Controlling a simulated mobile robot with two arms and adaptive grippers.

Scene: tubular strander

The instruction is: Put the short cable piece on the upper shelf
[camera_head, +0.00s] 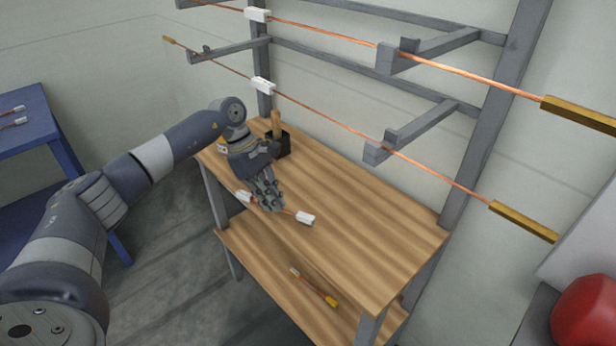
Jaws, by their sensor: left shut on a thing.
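My left gripper (268,204) points down over the front part of the wooden upper shelf (350,230). It is shut around the middle of a short copper cable piece (289,212) with white ends, which stick out on both sides of the fingers. I cannot tell whether this piece touches the shelf top. Another short cable piece (314,288), with a pale end and a yellow end, lies on the wooden lower shelf (262,262). My right gripper is not in view.
A dark box (284,146) with a wooden handle in it stands at the back left of the upper shelf. Long copper cables (330,121) run across grey brackets above. A blue table (35,125) with cable pieces is at left. The upper shelf's right part is clear.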

